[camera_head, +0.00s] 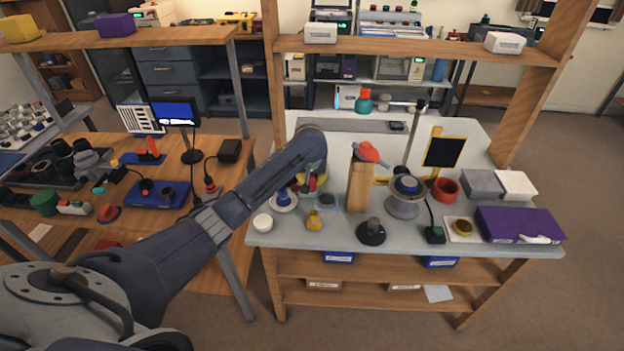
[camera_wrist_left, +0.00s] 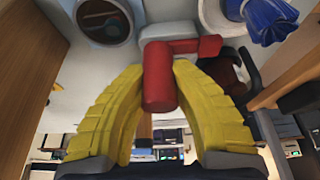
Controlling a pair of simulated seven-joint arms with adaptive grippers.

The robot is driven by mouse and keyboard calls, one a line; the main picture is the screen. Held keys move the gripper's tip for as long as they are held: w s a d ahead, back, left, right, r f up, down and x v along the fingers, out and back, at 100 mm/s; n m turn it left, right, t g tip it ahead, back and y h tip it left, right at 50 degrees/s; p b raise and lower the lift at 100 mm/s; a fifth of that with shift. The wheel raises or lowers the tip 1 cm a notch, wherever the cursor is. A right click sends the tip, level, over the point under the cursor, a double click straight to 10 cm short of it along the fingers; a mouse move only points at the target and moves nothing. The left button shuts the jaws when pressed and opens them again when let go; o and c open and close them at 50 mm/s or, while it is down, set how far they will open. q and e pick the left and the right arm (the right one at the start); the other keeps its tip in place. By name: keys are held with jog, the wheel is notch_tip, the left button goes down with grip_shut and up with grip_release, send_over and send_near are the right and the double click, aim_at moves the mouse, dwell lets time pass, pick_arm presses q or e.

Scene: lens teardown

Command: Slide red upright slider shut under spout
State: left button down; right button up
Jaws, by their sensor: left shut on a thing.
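The red upright slider (camera_wrist_left: 159,78) shows in the left wrist view as a thick red post with a short red arm reaching to the right. My left gripper (camera_wrist_left: 162,88) has its two ribbed yellow fingers on either side of the red post and is shut on it. In the head view the left gripper (camera_head: 313,182) is at the table's left part, and its wrist hides most of the slider. I cannot make out the spout for certain. My right gripper is in neither view.
Near the left gripper are a blue piece on a white saucer (camera_head: 284,205), a small square dish (camera_head: 326,201), a yellow weight (camera_head: 314,222) and a white round pot (camera_head: 262,222).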

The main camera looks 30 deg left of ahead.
pick_arm(q)
jog(key=a, duration=0.1)
jog(key=s+a, duration=0.1)
jog(key=a, duration=0.1)
jog(key=shift+s+a+f, duration=0.1)
jog(key=shift+s+a, duration=0.2)
jog(key=shift+a, duration=0.1)
jog(key=c, duration=1.3)
grip_release()
jog(key=shift+a, duration=0.1)
jog(key=shift+o, duration=0.5)
jog(key=shift+r, duration=0.25)
jog(key=v, duration=1.1)
jog(key=shift+r, duration=0.25)
jog(key=shift+s, duration=0.15)
